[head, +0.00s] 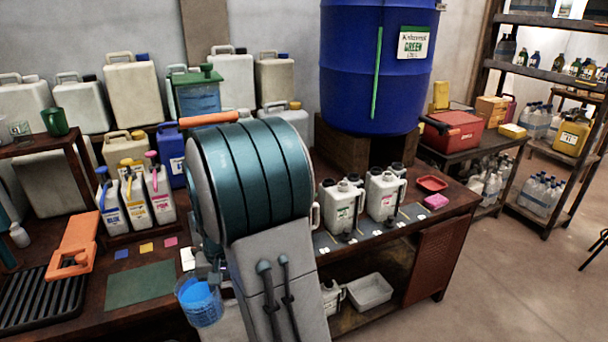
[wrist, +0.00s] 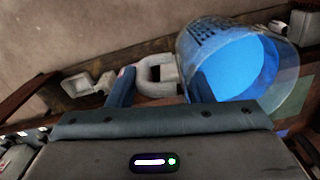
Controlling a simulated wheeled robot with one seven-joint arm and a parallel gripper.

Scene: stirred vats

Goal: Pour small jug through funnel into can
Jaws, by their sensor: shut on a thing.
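My gripper (wrist: 160,82) is shut on the pale handle of a clear small jug (wrist: 262,80). The jug holds bright blue liquid. In the head view the jug (head: 203,316) looks about upright, held at the bench's front edge; my arm hides most of the gripper there. White cans with dark caps (head: 343,204), (head: 384,196) stand on the bench right of my arm. Smaller labelled containers with blue (head: 112,208), yellow (head: 135,203) and pink (head: 160,197) tops stand at the left. I cannot pick out a funnel for certain.
A green mat (head: 140,284), an orange object (head: 73,245) and a black ribbed tray (head: 35,305) lie at the left.

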